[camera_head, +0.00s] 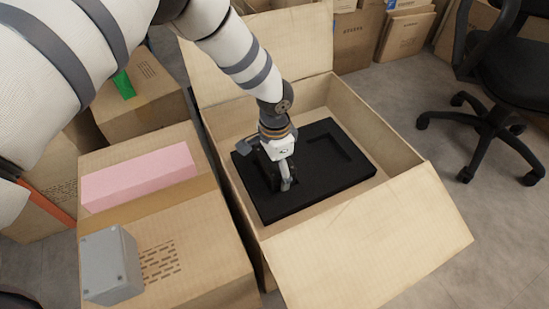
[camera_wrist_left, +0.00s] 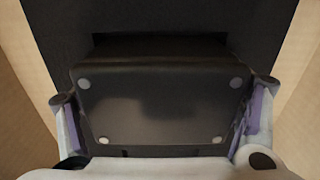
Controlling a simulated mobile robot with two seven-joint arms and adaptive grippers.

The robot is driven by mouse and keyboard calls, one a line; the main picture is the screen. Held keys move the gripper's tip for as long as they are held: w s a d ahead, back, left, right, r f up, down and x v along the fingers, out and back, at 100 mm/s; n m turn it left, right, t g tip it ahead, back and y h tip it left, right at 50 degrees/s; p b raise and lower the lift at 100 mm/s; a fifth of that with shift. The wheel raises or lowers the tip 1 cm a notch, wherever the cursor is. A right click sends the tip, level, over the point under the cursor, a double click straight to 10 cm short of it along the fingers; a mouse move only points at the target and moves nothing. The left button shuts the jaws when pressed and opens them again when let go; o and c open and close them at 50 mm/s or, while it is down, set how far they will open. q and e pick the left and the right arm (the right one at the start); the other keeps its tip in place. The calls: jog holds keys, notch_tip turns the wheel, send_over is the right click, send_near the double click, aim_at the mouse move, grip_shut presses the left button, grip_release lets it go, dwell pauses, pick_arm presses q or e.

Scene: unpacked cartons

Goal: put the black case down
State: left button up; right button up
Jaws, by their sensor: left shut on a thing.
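The black case (camera_wrist_left: 160,103) shows in the left wrist view, a dark flat piece with light round dots at its corners. My left gripper (camera_head: 285,180) is shut on it, with one finger at each side of the case in the left wrist view (camera_wrist_left: 160,125). The gripper points down into an open carton (camera_head: 385,135), over the left part of a black insert (camera_head: 310,180) with recesses. In the head view the gripper mostly hides the case. I cannot tell whether the case touches the bottom of its recess. My right gripper is not in view.
Left of the open carton, a closed carton (camera_head: 200,265) bears a pink block (camera_head: 138,177) and a grey box (camera_head: 110,265). An open flap (camera_head: 365,245) juts out at the front right. A black office chair (camera_head: 500,70) stands on the right, with clear floor before it.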

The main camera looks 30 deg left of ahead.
pick_arm(q)
jog(key=shift+s+f, duration=0.15)
jog(key=shift+f, duration=0.2)
jog(key=shift+c, duration=0.3)
jog(key=o, duration=1.1)
jog(key=shift+o, duration=0.6)
jog(key=shift+f, duration=0.2)
jog(key=shift+r, duration=0.1)
notch_tip(320, 180, up, 13)
jog(key=p, duration=0.4)
jog(key=shift+r, duration=0.2)
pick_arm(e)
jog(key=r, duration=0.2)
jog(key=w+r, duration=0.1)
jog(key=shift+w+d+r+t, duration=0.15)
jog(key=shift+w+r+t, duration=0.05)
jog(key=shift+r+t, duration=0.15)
